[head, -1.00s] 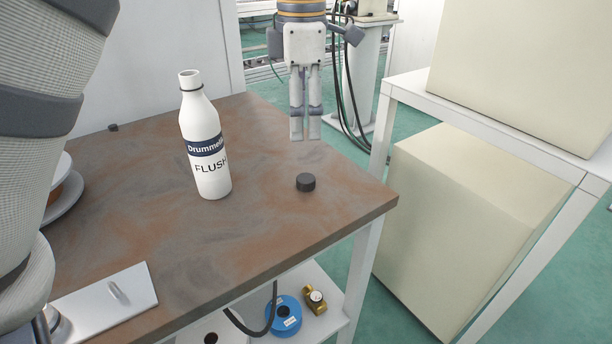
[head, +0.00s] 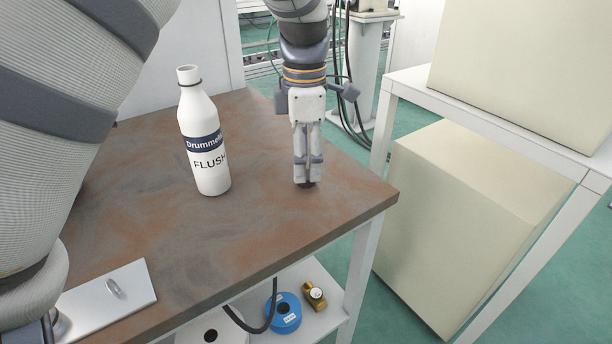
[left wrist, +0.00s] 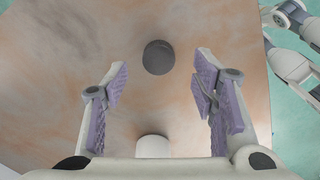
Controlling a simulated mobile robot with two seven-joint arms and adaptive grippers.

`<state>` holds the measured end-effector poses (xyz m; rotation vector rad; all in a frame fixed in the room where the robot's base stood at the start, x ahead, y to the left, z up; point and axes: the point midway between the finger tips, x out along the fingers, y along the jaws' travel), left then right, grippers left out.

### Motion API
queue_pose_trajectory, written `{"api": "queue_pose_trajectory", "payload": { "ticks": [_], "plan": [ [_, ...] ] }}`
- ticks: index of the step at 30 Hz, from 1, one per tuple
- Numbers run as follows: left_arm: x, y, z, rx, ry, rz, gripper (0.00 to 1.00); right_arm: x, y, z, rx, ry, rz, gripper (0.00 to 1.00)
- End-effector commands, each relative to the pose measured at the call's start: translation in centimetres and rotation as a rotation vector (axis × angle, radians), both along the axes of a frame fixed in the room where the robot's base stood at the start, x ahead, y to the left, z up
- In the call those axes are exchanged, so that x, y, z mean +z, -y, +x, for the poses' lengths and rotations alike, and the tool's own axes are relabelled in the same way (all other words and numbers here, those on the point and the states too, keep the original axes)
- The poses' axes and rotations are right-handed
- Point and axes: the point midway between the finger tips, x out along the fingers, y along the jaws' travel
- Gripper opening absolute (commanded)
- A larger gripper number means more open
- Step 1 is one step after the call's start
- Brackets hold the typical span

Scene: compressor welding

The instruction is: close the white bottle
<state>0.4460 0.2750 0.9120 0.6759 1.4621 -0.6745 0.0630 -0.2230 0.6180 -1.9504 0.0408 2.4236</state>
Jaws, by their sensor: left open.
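The white bottle (head: 207,155), labelled FLUSH with a dark blue band, stands upright on the brown table with its neck uncapped. The dark round cap (head: 306,185) lies on the table to its right, mostly hidden behind my left gripper's fingertips. My left gripper (head: 308,180) points down over the cap. In the left wrist view the cap (left wrist: 158,57) lies ahead, between the lines of the two open, empty fingers (left wrist: 155,78). A white rounded shape, apparently the bottle (left wrist: 153,146), shows low between the finger bases.
The table (head: 250,235) is clear around bottle and cap. A metal plate with a handle (head: 108,300) lies at its front left. Below, a shelf holds a blue ring-shaped item (head: 284,313) and a brass fitting (head: 314,296). A large cream box (head: 470,215) stands right.

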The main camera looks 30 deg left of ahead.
Motion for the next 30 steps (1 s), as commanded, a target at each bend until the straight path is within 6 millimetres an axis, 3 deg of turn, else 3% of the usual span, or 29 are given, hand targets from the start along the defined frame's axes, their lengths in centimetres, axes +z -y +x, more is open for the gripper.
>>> {"api": "queue_pose_trajectory", "payload": {
  "ticks": [1,5,16,21,30],
  "plan": [
    [-1.1,0.0,0.1,0.001,-0.007,-0.002,0.53,-0.2,0.0,-0.2,0.0,-0.006,0.0,0.4],
    [-2.5,0.0,0.1,0.001,-0.002,-0.001,0.53,-0.1,0.0,-0.2,0.0,-0.005,0.0,0.4],
    [-2.7,0.0,0.1,0.001,0.001,-0.001,0.53,-0.1,0.0,-0.1,0.0,-0.005,0.0,0.4],
    [-2.7,0.0,0.1,0.001,0.001,-0.001,0.18,-0.1,0.0,-0.1,0.0,-0.005,0.0,0.4],
    [-2.7,0.0,0.1,0.001,0.0,0.0,0.17,-0.1,0.0,-0.1,0.0,-0.005,0.0,0.4]
  ]
}}
